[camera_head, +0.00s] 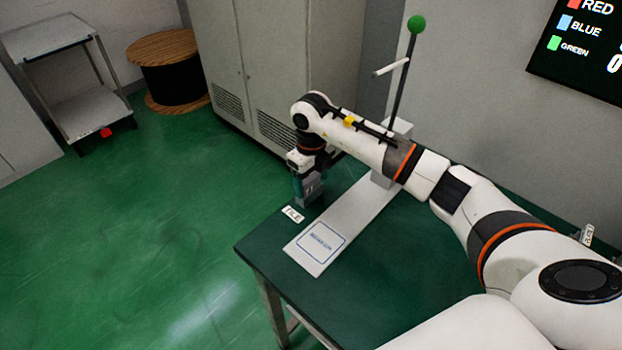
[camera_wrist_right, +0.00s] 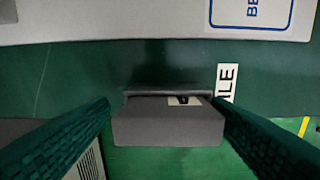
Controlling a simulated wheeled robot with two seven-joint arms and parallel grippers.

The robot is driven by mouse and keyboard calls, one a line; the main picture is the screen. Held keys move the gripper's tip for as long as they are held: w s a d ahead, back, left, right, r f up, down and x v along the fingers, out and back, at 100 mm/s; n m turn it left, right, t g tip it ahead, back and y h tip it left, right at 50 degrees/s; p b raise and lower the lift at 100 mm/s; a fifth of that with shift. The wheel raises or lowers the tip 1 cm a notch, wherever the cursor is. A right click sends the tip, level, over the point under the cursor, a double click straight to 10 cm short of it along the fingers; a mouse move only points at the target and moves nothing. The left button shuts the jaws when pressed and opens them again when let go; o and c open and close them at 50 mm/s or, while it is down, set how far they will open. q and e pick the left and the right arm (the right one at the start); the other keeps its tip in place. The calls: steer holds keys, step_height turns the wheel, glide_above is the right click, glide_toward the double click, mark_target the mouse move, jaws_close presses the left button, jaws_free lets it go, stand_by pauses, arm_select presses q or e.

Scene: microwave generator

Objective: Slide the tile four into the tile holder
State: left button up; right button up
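A grey box-like piece (camera_head: 311,184) is at the left edge of the green table, beside a white label reading TILE (camera_head: 293,214). In the right wrist view the grey piece (camera_wrist_right: 168,127) lies between my fingers. A small pale tile (camera_wrist_right: 185,100) with a dark mark shows at its top edge; the number is too small to read. My right gripper (camera_head: 307,187) points down with a teal finger on each side of the grey piece. In the wrist view the fingers look close to its sides, but contact is unclear. My left gripper is out of view.
A white board (camera_head: 316,262) with a blue outlined square lies on the green table (camera_head: 372,300), right of the grey piece. A stand with a green ball (camera_head: 416,24) rises behind my right arm. Grey cabinets (camera_head: 262,60) stand behind. The table's front area is clear.

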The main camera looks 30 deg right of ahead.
mark_target(311, 178)
steer(key=shift+s+a+f, duration=0.3)
steer(key=shift+a+f, duration=0.1)
steer(key=shift+a, duration=0.05)
steer(key=shift+r, duration=0.1)
steer(key=shift+w+r, duration=0.1)
steer(key=shift+r, duration=0.2)
steer(key=r, duration=0.2)
steer(key=r+b, duration=0.1)
steer(key=r, duration=0.4)
steer(key=shift+w+d+r, duration=0.1)
steer(key=shift+d+r, duration=0.15)
steer(key=shift+d, duration=0.05)
